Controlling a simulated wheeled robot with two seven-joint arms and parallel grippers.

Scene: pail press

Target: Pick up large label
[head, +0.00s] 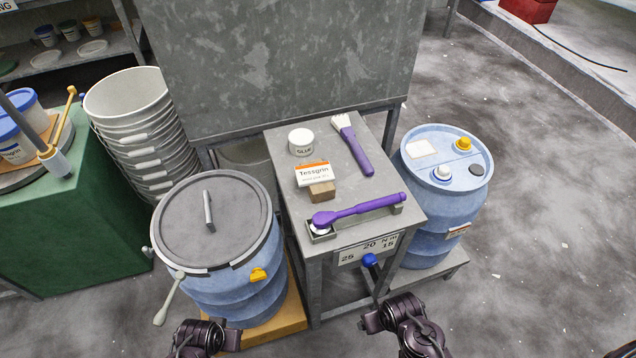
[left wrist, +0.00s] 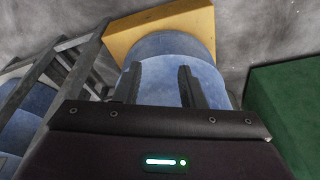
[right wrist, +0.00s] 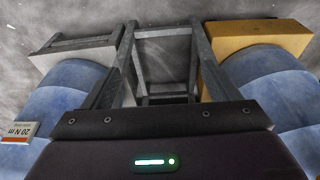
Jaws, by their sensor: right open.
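The large label (head: 314,174) is a white card with an orange top stripe, printed "Tessgrin". It leans upright on a small wooden block (head: 321,192) on the grey metal table. My left gripper (left wrist: 159,85) is open and empty, pointing down at the lidded blue drum and its yellow base. My right gripper (right wrist: 160,88) is open and empty, in front of the table legs. In the head view both my wrists are low at the front, well short of the label, with the fingertips hard to make out.
A lidded blue drum (head: 236,270) stands left, another drum (head: 436,215) right. A grey panel (head: 275,65) rises behind.

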